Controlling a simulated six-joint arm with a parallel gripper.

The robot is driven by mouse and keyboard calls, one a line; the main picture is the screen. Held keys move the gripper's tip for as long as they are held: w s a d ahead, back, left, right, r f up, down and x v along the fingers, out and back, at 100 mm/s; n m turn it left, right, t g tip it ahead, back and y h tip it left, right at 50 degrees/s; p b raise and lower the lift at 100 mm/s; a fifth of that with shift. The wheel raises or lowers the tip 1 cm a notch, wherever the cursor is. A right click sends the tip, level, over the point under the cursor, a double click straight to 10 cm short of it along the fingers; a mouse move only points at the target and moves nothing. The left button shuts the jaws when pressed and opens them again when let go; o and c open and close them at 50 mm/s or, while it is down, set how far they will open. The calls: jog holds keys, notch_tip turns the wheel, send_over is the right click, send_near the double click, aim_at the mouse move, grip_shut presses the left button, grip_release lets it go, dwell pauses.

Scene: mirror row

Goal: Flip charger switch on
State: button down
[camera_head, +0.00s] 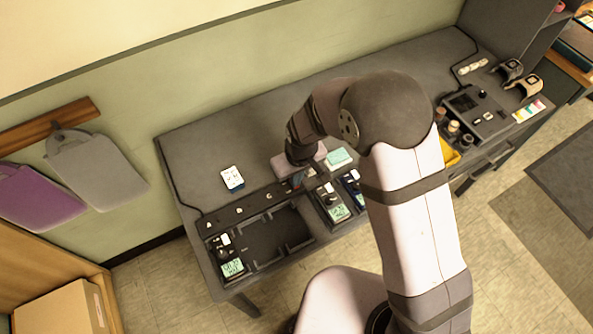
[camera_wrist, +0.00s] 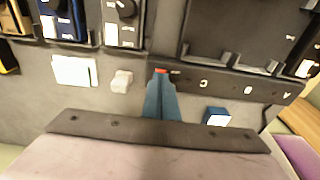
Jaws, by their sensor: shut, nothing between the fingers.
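A dark charger strip (camera_head: 254,203) runs along the back of the device bays, with small fittings along it. In the wrist view the strip (camera_wrist: 235,84) carries white letters that read like C, B and A. A small red piece (camera_wrist: 160,71), perhaps a switch, shows on it right at my fingertips. My gripper (camera_wrist: 161,78) is shut and empty, its blue-grey fingers together at the strip's edge. In the head view my gripper (camera_head: 298,181) is over the strip, partly hidden by my arm. I cannot tell whether the fingertips touch the red piece or which way it is set.
Devices with screens stand in bays, one at the left (camera_head: 231,262) and others (camera_head: 334,205) right of an empty bay (camera_head: 273,238). A white-and-blue box (camera_head: 232,178), a pale pad (camera_head: 339,158) and a pale block (camera_wrist: 122,81) lie behind the strip. The desk's back left is clear.

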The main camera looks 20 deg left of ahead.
jog(key=r+p, duration=0.2)
jog(key=r, duration=0.1)
jog(key=r+p, duration=0.1)
jog(key=p, duration=0.1)
jog(key=shift+s+d+r, duration=0.3)
jog(key=shift+r, duration=0.1)
jog(key=shift+r+b, duration=0.35)
jog(key=shift+b, duration=0.5)
notch_tip(320, 180, up, 8)
jog(key=b, duration=0.2)
jog(key=shift+s+d+r, duration=0.15)
jog(key=shift+s+d, duration=0.3)
jog(key=w+a+b, duration=0.1)
jog(key=b, duration=0.3)
jog(key=shift+a+r, duration=0.1)
jog(key=shift+r, duration=0.1)
jog(key=shift+f, duration=0.1)
